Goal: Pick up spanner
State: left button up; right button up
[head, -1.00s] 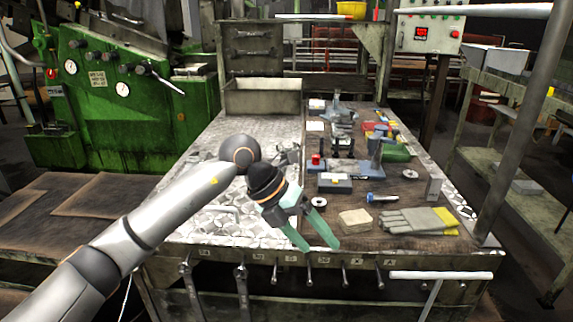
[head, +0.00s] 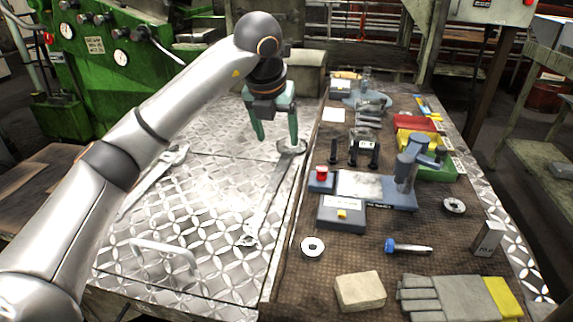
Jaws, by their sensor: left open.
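A grey metal spanner (head: 268,200) lies on the left, diamond-plate part of the bench, its upper head close to the dark mat's edge. A second, larger spanner (head: 150,184) lies on the plate to the left, partly hidden behind my arm. My left gripper (head: 276,141) points down with its green fingers apart, at the upper head of the first spanner. The right finger overlaps that head in the picture; I cannot tell whether they touch. Nothing is between the fingers that I can see as held. My right gripper is not in view.
A metal handle (head: 163,251) stands up from the plate at the front left. The brown mat (head: 375,255) on the right carries a blue-grey fixture (head: 360,188), grey gloves (head: 447,297), a bolt (head: 407,247) and a beige block (head: 360,291). A green machine (head: 95,60) stands at the back left.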

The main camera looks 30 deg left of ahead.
pick_arm(q)
send_near(281, 170)
jog(key=shift+w+d+f, duration=0.15)
jog(key=shift+w+f, duration=0.1)
jog(key=shift+f, duration=0.5)
jog(key=shift+a+x, duration=0.15)
jog(key=shift+x, duration=1.3)
jog(key=shift+a+x, duration=0.15)
jog(key=shift+x, duration=1.35)
jog(key=shift+r, duration=0.1)
grip_shut()
jog(key=shift+w+r, duration=0.1)
jog(key=shift+r, duration=0.05)
